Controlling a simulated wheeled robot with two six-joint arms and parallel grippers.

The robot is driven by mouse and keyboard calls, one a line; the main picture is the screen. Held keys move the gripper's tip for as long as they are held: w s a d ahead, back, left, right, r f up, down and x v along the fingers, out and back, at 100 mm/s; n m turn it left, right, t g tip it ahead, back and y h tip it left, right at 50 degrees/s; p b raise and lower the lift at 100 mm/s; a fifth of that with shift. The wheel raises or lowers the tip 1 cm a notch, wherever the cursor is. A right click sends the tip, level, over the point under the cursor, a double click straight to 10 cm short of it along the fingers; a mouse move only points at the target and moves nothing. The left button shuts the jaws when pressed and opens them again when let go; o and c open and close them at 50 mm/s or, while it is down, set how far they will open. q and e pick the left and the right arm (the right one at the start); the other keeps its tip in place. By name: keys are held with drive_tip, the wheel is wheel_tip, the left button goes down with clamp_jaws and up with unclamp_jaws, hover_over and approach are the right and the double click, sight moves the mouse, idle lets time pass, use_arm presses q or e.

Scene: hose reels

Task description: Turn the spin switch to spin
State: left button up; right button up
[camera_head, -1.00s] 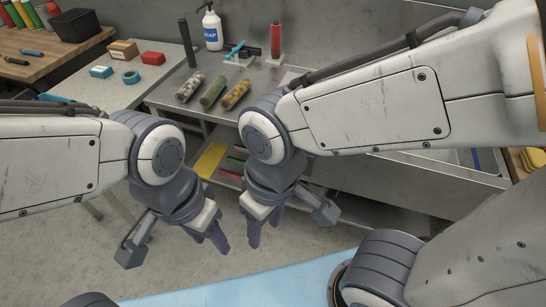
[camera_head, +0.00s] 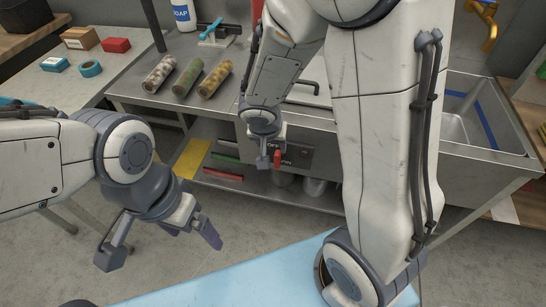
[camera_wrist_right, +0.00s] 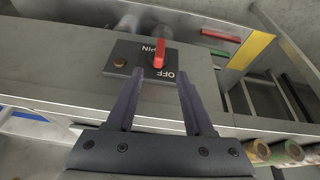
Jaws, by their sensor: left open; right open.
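The spin switch is a red lever (camera_head: 277,158) on a dark panel (camera_head: 299,155) on the front of the metal bench. In the right wrist view the lever (camera_wrist_right: 161,56) sits on the panel (camera_wrist_right: 125,52) between upside-down SPIN and OFF labels. I cannot tell exactly which label it points to. My right gripper (camera_head: 267,160) is at the panel; in its wrist view the open fingers (camera_wrist_right: 160,76) frame the lever, with no clear contact. My left gripper (camera_head: 197,232) is open and empty, low over the floor at left.
Several patterned rolls (camera_head: 187,77) lie on the bench top above the panel. A sink (camera_head: 470,115) is at right. A shelf below holds a yellow item (camera_head: 194,157) and red and green bars. A brown button (camera_wrist_right: 119,61) is beside the lever.

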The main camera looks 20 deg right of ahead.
sight(276, 156)
drive_tip(key=shift+m, duration=0.4)
drive_tip(key=b+x, duration=0.5)
drive_tip(key=x, duration=0.7)
drive_tip(key=shift+d+f, duration=0.1)
drive_tip(key=shift+f, duration=0.15)
drive_tip(key=shift+w, duration=0.1)
clamp_jaws()
drive_tip(key=shift+r, duration=0.1)
